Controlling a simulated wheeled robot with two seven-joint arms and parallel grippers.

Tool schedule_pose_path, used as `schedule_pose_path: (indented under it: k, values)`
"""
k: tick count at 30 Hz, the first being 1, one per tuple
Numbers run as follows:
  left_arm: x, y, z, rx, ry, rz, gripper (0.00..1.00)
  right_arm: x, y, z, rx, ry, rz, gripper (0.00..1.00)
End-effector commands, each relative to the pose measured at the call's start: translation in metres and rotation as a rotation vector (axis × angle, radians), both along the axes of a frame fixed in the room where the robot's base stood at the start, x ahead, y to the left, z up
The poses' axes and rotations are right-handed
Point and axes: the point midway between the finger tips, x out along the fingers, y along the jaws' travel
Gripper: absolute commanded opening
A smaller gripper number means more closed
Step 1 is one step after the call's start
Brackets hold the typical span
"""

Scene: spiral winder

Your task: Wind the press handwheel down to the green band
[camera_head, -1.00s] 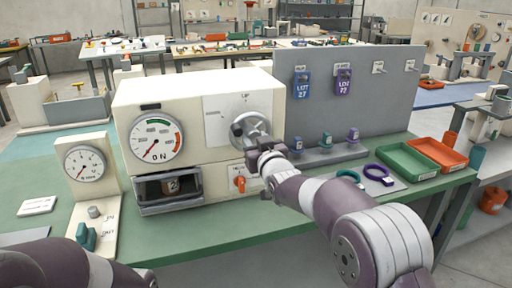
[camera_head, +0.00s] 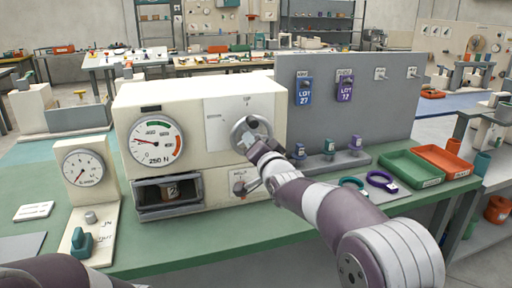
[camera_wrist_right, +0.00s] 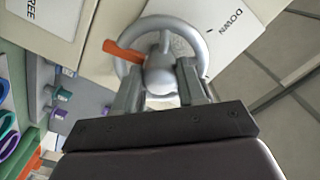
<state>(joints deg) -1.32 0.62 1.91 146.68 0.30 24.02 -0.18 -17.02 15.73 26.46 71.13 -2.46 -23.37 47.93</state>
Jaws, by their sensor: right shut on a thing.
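The cream press (camera_head: 205,98) stands on the green bench with its grey handwheel (camera_head: 250,131) on the front face. My right gripper (camera_head: 262,150) is at the wheel; in the wrist view its two fingers (camera_wrist_right: 160,90) straddle and hold the grey handwheel (camera_wrist_right: 162,65) near its hub. An orange bar (camera_wrist_right: 123,50) crosses the wheel there, beside a plate marked DOWN (camera_wrist_right: 233,20). The round dial (camera_head: 157,142) has a green band at its top and a red needle pointing left, outside that band. My left arm shows only at the bottom left; its gripper is out of view.
A small lever (camera_head: 240,187) sits below the wheel. A smaller gauge (camera_head: 84,168) stands at left. A grey panel (camera_head: 385,115) with lot tags stands at right, with a green tray (camera_head: 411,168) and an orange tray (camera_head: 444,160) in front. Bare bench lies before the press.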

Motion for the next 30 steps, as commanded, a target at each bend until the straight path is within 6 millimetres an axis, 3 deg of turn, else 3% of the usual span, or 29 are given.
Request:
schedule_pose_path:
  k: [9, 26, 27, 29, 30]
  values:
    - [0.0, 0.0, -0.0033, 0.0, 0.0, 0.0, 0.79, -0.0001, 0.0006, -0.002, 0.113, 0.042, -0.001, 0.1]
    - [0.0, 0.0, -0.0035, 0.0, 0.0, 0.0, 0.79, -0.0001, 0.0007, -0.0016, 0.138, 0.05, -0.001, 0.1]
    - [0.0, 0.0, -0.0035, 0.0, 0.0, 0.0, 0.79, -0.0001, 0.0005, -0.0016, 0.138, 0.049, 0.0, 0.5]
    - [0.0, 0.0, -0.0035, 0.0, 0.0, 0.0, 0.79, -0.0001, 0.0005, -0.0015, 0.138, 0.049, 0.0, 0.66]
    - [0.0, 0.0, -0.0035, 0.0, 0.0, 0.0, 0.79, -0.0001, 0.0005, -0.0012, 0.138, 0.049, 0.0, 0.66]
